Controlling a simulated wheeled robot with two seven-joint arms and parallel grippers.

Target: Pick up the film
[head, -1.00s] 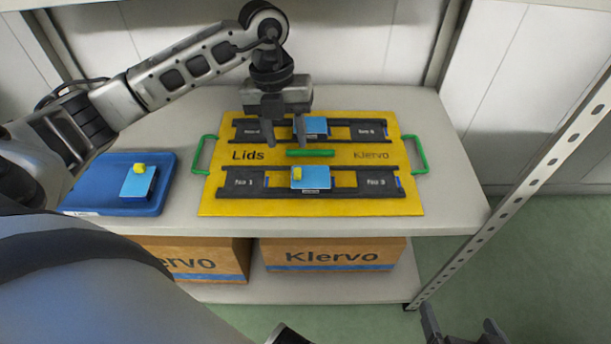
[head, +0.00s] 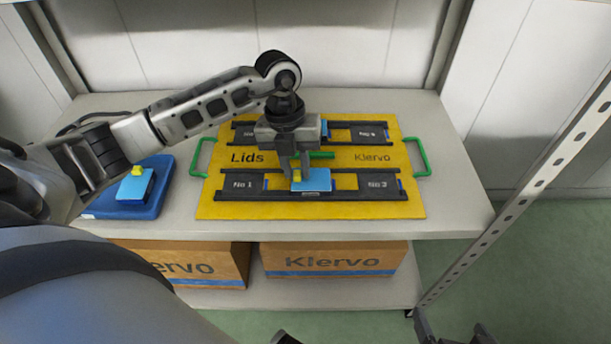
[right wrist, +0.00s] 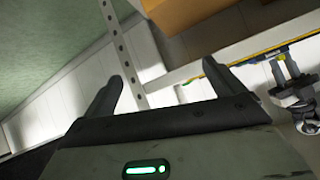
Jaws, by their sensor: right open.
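A light blue film (head: 317,179) with a yellow tab (head: 296,174) lies on the near dark rail of the yellow board (head: 225,208). My left gripper (head: 295,176) is low over this film, its fingers at the yellow tab. I cannot tell whether the fingers are closed on the tab. A second blue film (head: 130,188) with a yellow tab lies in the blue tray on the left. On the far rail, a blue piece (head: 324,128) is mostly hidden behind my left gripper. My right gripper (head: 452,330) is open and empty, low at the right, away from the board.
The yellow board has green handles (head: 421,156) and sliding plates on its rails. The blue tray (head: 100,213) stands left of it, partly behind my left arm. Cardboard boxes (head: 335,260) sit on the shelf below. A perforated metal post (head: 520,203) rises at the right.

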